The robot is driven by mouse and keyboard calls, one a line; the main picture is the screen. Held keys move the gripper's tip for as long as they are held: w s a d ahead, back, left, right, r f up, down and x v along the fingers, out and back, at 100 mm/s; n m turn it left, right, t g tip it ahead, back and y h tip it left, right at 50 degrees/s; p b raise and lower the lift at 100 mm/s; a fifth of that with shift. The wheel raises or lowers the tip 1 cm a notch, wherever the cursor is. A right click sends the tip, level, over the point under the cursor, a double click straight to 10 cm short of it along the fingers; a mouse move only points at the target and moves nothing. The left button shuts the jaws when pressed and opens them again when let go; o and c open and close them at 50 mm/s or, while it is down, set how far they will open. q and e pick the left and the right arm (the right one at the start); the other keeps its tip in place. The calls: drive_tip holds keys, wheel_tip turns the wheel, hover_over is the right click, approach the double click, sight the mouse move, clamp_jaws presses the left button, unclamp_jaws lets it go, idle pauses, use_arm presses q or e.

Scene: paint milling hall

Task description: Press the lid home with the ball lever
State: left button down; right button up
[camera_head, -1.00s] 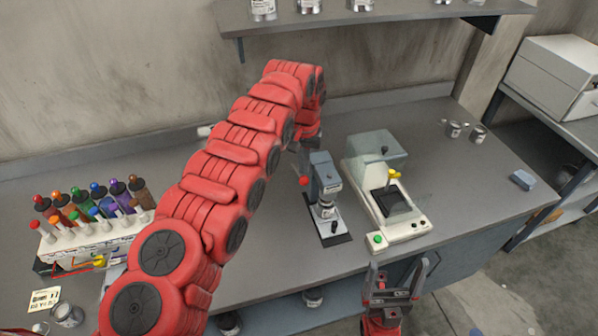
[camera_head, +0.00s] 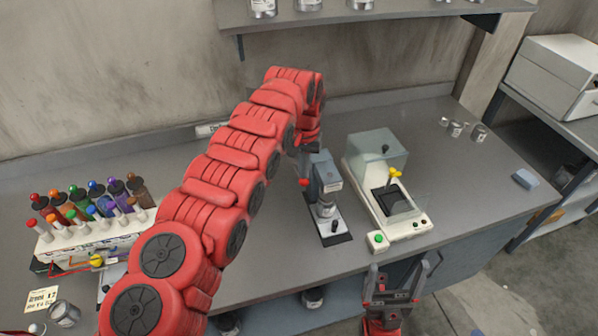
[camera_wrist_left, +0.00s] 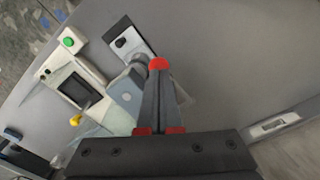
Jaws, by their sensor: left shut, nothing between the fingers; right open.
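The grey bench press (camera_head: 326,180) stands on a dark base plate on the bench. Its lever ends in a red ball (camera_head: 304,182) on the press's left side. A small metal can (camera_head: 326,209) stands under the press head; I cannot tell how its lid sits. My left gripper (camera_wrist_left: 158,78) is shut and empty. Its fingertips lie at the red ball (camera_wrist_left: 159,64) in the left wrist view; I cannot tell whether they touch. My right gripper (camera_head: 396,278) is open and empty in front of the bench.
A cream machine with a clear hood (camera_head: 377,155) and green button stands right of the press. A rack of colourful bottles (camera_head: 90,233) is at left. Several small tins (camera_head: 478,132) and a blue block (camera_head: 525,179) are at right. A shelf (camera_head: 370,14) hangs above.

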sight(304, 181)
use_arm(q)
drive_tip(key=shift+f+b, duration=1.25)
drive_tip(key=shift+f, duration=1.25)
drive_tip(key=shift+r, duration=0.15)
drive_tip(key=shift+w+r, duration=0.1)
drive_tip(key=shift+r, duration=2.1)
drive_tip(key=shift+r+p, duration=0.4)
drive_tip(key=shift+r, duration=0.85)
wheel_tip(304, 181, up, 5)
drive_tip(key=p, duration=0.3)
drive_tip(key=shift+p, duration=0.3)
